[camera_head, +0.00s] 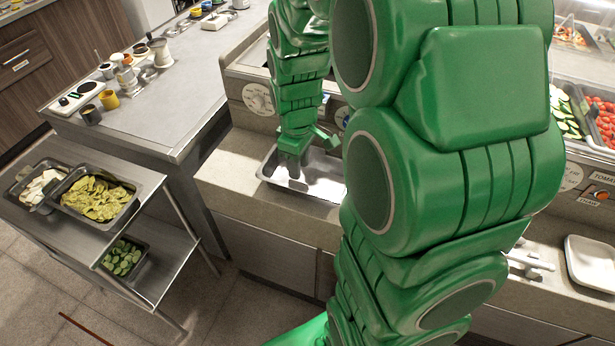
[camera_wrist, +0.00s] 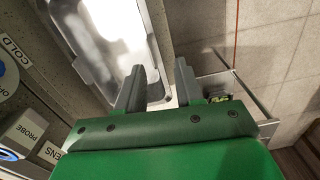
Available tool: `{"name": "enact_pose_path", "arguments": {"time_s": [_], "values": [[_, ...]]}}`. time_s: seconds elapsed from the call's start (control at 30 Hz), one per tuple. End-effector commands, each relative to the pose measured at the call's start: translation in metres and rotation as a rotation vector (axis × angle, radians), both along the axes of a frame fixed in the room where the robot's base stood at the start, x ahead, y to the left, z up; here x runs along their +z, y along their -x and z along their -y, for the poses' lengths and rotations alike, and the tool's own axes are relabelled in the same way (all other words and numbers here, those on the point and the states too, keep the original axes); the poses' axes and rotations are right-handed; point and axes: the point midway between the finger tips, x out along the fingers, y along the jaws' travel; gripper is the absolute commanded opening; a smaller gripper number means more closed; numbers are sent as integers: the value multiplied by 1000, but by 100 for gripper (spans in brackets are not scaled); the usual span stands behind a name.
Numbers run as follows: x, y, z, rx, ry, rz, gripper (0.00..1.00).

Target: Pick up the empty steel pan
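The empty steel pan (camera_head: 322,182) sits on the grey counter ledge in the head view, with part of it hidden behind my arm. It also shows in the wrist view (camera_wrist: 108,32), at the upper left, with a shiny bare inside. My gripper (camera_head: 293,174) points down at the pan's left end. In the wrist view my gripper (camera_wrist: 160,66) has its two fingers apart. The left finger shows over the pan's inside and the right finger past its rim. The rim lies between them in the picture. I cannot tell whether either finger touches it.
A steel cart (camera_head: 150,185) at the left holds a pan of green leafy slices (camera_head: 97,198) and a pan of white pieces (camera_head: 40,188). Cucumber slices (camera_head: 122,258) are on its lower shelf. A white tray (camera_head: 592,262) lies at the right. Labelled sauce-well panels back the ledge.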

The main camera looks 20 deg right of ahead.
Motion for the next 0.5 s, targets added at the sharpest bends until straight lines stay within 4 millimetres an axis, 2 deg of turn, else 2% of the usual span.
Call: {"name": "enact_pose_path", "arguments": {"time_s": [0.1, 0.2, 0.37, 0.5], "values": [[-14, -14, 6, 42, -1, 8, 36], [-19, -21, 8, 66, -1, 16, 36], [-26, -24, 10, 79, -1, 18, 36], [-39, -23, 9, 79, 0, 13, 36]]}}
